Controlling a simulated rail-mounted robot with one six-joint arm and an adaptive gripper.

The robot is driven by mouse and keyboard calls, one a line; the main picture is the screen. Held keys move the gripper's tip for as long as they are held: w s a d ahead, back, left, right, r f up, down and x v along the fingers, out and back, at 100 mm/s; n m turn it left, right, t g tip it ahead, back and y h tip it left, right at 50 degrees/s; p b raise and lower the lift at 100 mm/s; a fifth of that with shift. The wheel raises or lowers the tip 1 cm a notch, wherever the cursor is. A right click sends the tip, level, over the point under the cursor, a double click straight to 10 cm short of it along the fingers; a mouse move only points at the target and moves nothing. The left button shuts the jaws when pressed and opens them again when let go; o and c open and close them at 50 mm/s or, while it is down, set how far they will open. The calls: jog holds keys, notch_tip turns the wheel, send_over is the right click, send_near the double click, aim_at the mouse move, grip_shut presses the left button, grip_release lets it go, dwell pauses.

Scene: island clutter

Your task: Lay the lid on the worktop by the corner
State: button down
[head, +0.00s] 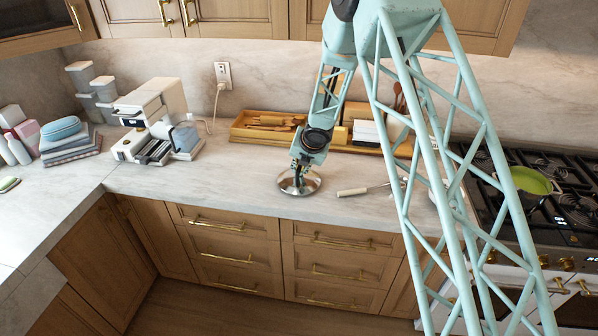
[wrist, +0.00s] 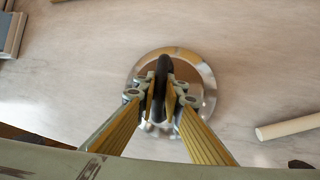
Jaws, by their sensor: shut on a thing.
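The lid (head: 312,184) is a round, shiny metal disc with a dark handle, low over the worktop (head: 236,185) near its front edge. It also shows in the wrist view (wrist: 205,75), where its black handle (wrist: 162,75) stands between my fingers. My gripper (head: 299,176) is shut on this handle from above; it shows in the wrist view too (wrist: 160,98). I cannot tell whether the lid touches the worktop. The worktop's inner corner (head: 103,184) is to the left.
A white-handled utensil (head: 352,192) lies just right of the lid. A coffee machine (head: 150,115) and folded cloths (head: 70,145) stand left. A wooden tray (head: 262,135) with utensils is behind. The hob with a green pan (head: 530,182) is right. The worktop between corner and lid is clear.

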jog(key=shift+f, duration=0.1)
dwell(0.3)
jog(key=c, duration=2.7)
grip_release()
jog(key=shift+s+d+r, duration=0.1)
jog(key=shift+s+r, duration=0.1)
jog(key=shift+r, duration=0.3)
jog(key=shift+p+v, duration=1.4)
jog(key=shift+v, duration=4.2)
jog(key=shift+s+d, duration=0.1)
